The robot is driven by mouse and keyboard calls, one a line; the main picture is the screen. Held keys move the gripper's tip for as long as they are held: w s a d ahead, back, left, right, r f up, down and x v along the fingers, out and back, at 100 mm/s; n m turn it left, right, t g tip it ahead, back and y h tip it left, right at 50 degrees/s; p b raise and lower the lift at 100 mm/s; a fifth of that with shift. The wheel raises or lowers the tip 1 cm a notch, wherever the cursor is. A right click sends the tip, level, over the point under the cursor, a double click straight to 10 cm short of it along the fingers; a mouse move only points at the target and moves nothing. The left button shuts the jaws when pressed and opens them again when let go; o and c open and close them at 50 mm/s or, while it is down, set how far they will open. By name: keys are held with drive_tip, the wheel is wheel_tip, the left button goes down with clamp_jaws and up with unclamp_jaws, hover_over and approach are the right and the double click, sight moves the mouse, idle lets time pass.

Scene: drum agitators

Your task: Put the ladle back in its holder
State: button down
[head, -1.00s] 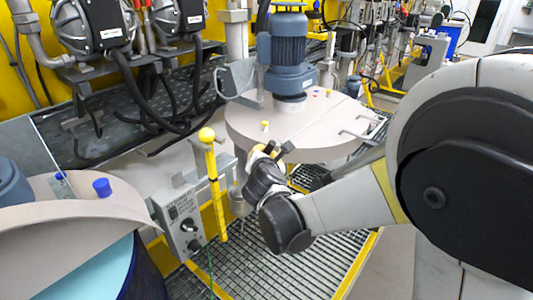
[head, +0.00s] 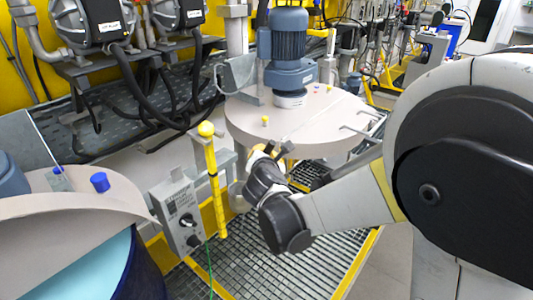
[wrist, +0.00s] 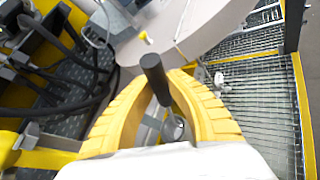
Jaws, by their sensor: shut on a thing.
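The ladle shows in the wrist view as a black handle (wrist: 155,78) with a round metal bowl (wrist: 174,128) beyond it. The handle stands between the two yellow fingers of my gripper (wrist: 157,90), which are shut on it. In the head view, the bowl (head: 238,196) hangs above the floor grating, just right of the yellow post. My gripper is mostly hidden behind my dark wrist there. I cannot make out the ladle's holder for certain in either view.
A yellow ball-topped post (head: 213,180) and a grey control box (head: 178,213) stand left of my wrist. A beige drum lid (head: 245,122) with a blue motor (head: 289,45) lies beyond it. Another drum lid (head: 70,215) is at left. The grating (head: 330,258) is clear at right.

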drive_tip(key=shift+f, duration=0.45)
drive_tip(key=c, duration=1.3)
unclamp_jaws()
drive_tip(key=v, duration=1.2)
drive_tip(key=s+d+f+m+g+h+b, duration=0.15)
drive_tip(key=s+d+f+m+g, duration=0.25)
drive_tip(key=s+d+m, duration=0.85)
drive_tip(key=s+f+m+g+y, duration=0.1)
drive_tip(key=s+m, duration=0.2)
drive_tip(key=m, duration=0.5)
drive_tip(key=s+d+f+m+g+y+b, duration=0.1)
drive_tip(key=s+m, duration=0.3)
drive_tip(key=m, duration=0.4)
drive_tip(key=shift+s+f+g+y+b, duration=0.3)
drive_tip(key=shift+s+f+g+y, duration=0.1)
drive_tip(key=shift+g+y, duration=0.1)
